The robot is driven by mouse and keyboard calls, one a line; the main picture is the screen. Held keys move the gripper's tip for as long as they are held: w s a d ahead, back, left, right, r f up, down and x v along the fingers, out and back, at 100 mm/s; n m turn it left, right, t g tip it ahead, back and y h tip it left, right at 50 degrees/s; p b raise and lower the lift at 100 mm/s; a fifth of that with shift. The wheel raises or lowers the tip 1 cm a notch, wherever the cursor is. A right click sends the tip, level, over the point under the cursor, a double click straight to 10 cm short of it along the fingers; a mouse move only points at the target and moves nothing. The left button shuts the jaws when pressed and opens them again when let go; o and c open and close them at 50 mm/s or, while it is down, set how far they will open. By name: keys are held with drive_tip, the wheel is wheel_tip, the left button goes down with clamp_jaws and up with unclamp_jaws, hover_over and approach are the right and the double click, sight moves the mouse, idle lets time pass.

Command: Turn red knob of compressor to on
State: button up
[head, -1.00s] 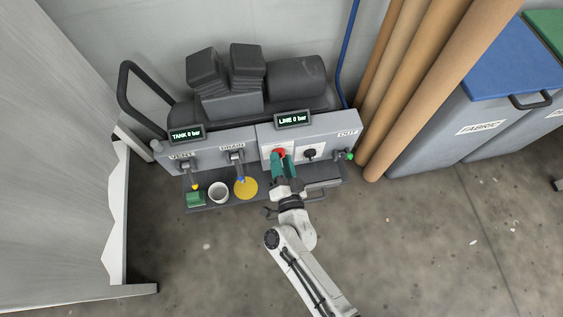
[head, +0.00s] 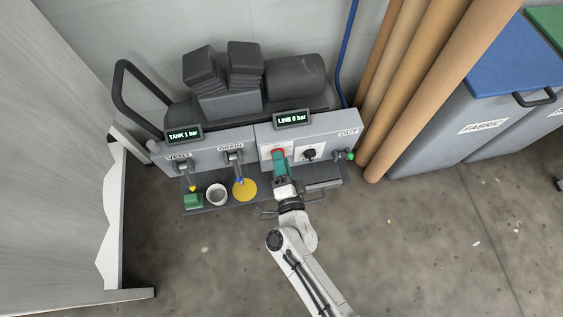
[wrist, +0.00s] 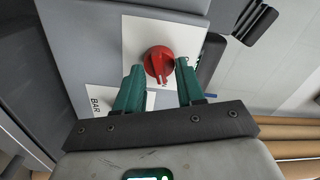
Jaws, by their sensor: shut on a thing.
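The compressor (head: 294,80) stands against the wall with a grey front panel. Its red knob (head: 278,152) sits on a white plate in the panel, below the LINE display (head: 292,119), which reads 0 bar. The TANK display (head: 183,134) reads 1 bar. My gripper (head: 281,162) is at the red knob, its green fingers shut on it. In the wrist view the red knob (wrist: 159,62) lies between the two fingertips of my gripper (wrist: 160,72), one on each side. Its grip ridge points towards the palm. The plate's markings are partly hidden.
A black knob (head: 310,155) is just right of the red one, and a green-ended OUT fitting (head: 350,156) further right. VENT and DRAIN valves, a white cup (head: 216,194) and a yellow disc (head: 245,190) are left. Brown tubes (head: 410,90) stand right; floor in front is open.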

drive_tip(key=o, duration=1)
drive_tip(key=shift+s, duration=0.1)
drive_tip(key=p+v, duration=0.3)
drive_tip(key=v, duration=0.7)
drive_tip(key=shift+s+d, duration=0.15)
drive_tip(key=shift+s, duration=0.15)
